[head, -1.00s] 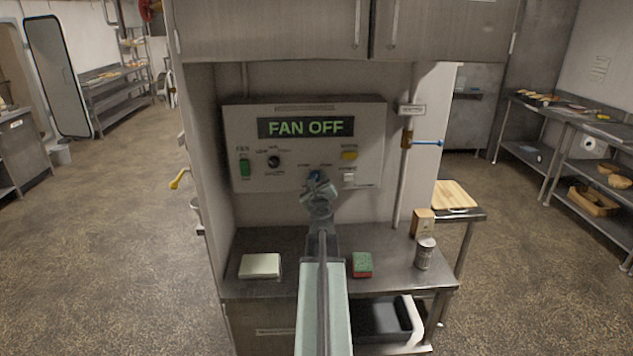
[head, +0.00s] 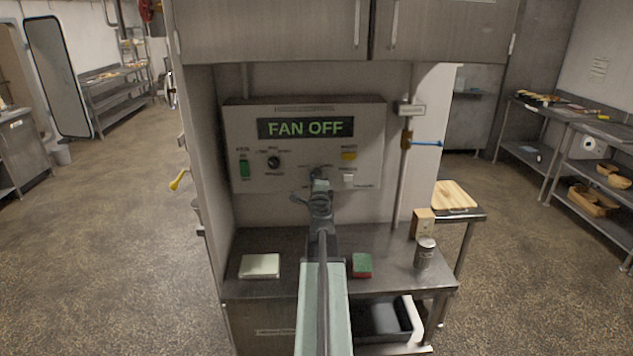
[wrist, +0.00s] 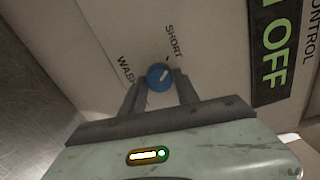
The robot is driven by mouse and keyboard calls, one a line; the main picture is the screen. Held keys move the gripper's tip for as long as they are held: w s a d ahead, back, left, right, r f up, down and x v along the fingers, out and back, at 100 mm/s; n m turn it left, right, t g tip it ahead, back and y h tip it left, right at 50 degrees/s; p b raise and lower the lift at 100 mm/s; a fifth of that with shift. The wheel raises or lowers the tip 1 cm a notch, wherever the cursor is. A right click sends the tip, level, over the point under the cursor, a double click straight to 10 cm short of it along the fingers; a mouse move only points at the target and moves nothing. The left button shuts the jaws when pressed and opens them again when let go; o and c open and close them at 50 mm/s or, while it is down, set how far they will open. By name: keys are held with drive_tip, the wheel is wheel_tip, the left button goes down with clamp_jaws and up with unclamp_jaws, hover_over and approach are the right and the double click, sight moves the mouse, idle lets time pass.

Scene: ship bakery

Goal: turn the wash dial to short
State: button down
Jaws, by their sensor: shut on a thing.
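The wash dial (wrist: 159,77) is a round blue knob with a white pointer line. In the wrist view it sits between my two fingertips, and the pointer slants to the upper right. The word SHORT is printed above and right of the dial; WASH is to its left. My gripper (wrist: 160,84) is shut on the dial. In the head view my gripper (head: 319,178) is at the lower middle of the control panel (head: 240,120) and hides the dial. The panel's display (head: 305,127) reads FAN OFF.
Above and left of my gripper is a black dial (head: 274,161), with a green switch (head: 244,168) further left. A yellow button (head: 349,155) and a white switch (head: 348,178) are to the right. A sponge (head: 361,265) and a can (head: 425,253) stand on the counter below.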

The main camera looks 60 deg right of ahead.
drive_tip(key=shift+n, duration=1)
drive_tip(key=c, duration=0.9)
unclamp_jaws()
drive_tip(key=shift+a, duration=0.1)
